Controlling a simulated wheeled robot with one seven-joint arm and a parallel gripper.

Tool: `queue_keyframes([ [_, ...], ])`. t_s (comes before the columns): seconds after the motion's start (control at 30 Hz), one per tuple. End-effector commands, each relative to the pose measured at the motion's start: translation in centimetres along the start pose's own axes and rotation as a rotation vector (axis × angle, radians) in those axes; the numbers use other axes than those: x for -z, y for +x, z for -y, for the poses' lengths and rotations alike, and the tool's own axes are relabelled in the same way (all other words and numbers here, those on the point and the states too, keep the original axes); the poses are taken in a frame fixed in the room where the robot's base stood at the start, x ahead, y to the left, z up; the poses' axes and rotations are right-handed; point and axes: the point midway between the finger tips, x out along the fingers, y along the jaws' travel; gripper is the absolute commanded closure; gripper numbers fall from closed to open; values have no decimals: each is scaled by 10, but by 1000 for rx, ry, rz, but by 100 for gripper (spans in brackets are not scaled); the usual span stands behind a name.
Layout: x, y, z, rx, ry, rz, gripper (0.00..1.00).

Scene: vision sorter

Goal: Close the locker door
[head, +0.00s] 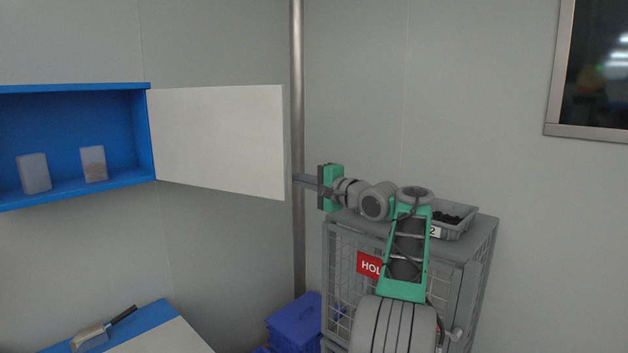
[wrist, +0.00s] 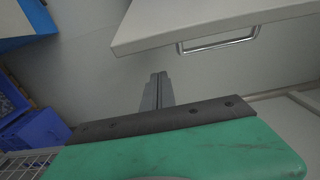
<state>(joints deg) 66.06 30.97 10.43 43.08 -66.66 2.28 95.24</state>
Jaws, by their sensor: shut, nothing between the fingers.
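The blue locker (head: 75,88) hangs on the wall at the left of the head view, open at the front. Its white door (head: 217,140) is swung wide open to the right. In the wrist view the door (wrist: 190,18) crosses the top, with a metal handle (wrist: 218,40) on its face. My gripper (head: 297,179) is shut and empty, just right of the door's free edge near its lower corner. In the wrist view my fingertips (wrist: 158,76) point toward the wall, below the door's edge. A gap shows there; I cannot tell its depth.
Two pale blocks (head: 35,173) (head: 94,164) stand in the locker. A metal pole (head: 298,80) rises behind my gripper. A wire cage (head: 482,240) with a grey bin (head: 458,232) on top stands under my arm. Blue crates (head: 295,322) and a worktop (head: 165,338) sit low.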

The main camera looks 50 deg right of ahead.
Motion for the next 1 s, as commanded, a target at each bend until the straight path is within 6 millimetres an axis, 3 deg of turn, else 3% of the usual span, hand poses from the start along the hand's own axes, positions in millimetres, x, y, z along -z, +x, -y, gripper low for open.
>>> queue_keyframes([
  [0.3, -30, -13, 0, 2, -3, -3, 100],
  [1.0, -39, -25, -2, 3, -5, -67, 100],
])
